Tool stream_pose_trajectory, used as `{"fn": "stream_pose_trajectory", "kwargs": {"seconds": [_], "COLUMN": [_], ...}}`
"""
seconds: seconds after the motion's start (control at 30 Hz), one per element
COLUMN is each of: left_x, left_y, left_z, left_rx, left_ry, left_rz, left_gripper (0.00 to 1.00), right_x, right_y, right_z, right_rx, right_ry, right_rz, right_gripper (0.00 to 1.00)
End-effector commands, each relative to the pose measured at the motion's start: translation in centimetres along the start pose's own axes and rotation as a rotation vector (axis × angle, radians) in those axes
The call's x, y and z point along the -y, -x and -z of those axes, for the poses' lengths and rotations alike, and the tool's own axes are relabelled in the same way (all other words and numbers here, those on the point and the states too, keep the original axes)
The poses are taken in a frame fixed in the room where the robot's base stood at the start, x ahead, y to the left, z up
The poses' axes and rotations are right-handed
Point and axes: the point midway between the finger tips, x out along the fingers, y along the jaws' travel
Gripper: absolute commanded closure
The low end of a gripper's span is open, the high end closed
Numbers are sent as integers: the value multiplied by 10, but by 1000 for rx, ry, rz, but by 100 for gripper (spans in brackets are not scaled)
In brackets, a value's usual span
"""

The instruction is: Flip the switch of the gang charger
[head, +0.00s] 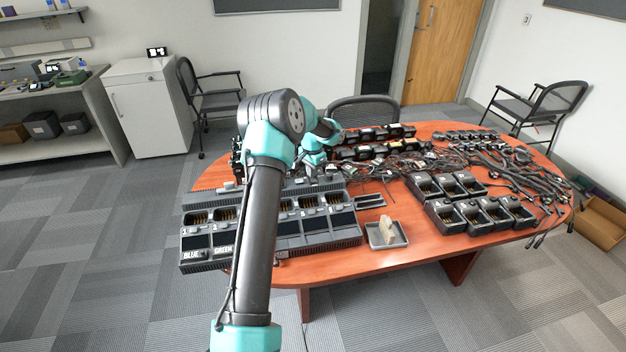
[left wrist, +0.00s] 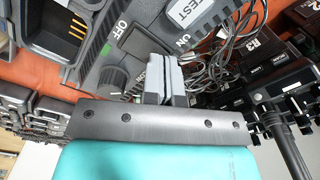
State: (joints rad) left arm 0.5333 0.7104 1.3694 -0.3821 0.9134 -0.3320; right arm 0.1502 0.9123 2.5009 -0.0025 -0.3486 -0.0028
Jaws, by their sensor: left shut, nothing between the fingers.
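The gang charger (head: 335,241) is a long dark grey unit with a row of slots, on the front left of the table. My left arm crosses in front of its middle and hides part of it. In the left wrist view, its dark panel (left wrist: 100,22) carries OFF, ON and TEST lettering, a round knob (left wrist: 112,80) and a dark rocker-like switch (left wrist: 145,44). My left gripper (left wrist: 165,84) is shut and empty, its fingertips close to the switch. I cannot tell if they touch. It also shows above the charger's back right (head: 316,164). My right gripper is not in view.
A grey tray (head: 374,242) with a pale block (head: 388,230) stands right of the charger. Small chargers (head: 470,214), tangled cables (head: 500,165) and rows of radios fill the table's right and back. The table's front edge (head: 420,255) is clear.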

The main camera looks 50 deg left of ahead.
Motion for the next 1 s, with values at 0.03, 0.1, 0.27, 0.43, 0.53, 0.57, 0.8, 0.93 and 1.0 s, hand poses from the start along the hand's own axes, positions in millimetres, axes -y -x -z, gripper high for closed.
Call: {"fn": "stream_pose_trajectory", "kwargs": {"seconds": [0.03,0.1,0.27,0.43,0.53,0.57,0.8,0.93,1.0], "left_x": [0,0,0,0,0,0,0,0,0], "left_y": [-1,-2,-1,8,14,16,31,39,43], "left_z": [0,0,0,0,0,0,0,0,0], "left_rx": [1,1,1,1,0,0,0,0,1], "left_ry": [0,0,0,0,0,0,0,0,0], "left_rz": [-1,-1,-1,0,0,0,0,0,-1], "left_gripper": [100,100,100,100,100,100,100,100,100], "right_x": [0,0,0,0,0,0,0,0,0], "right_y": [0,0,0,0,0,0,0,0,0], "right_z": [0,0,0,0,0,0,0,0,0], "right_rx": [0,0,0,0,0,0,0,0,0], "right_ry": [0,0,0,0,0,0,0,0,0], "right_rz": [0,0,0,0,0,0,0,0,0], "right_gripper": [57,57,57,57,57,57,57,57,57]}}
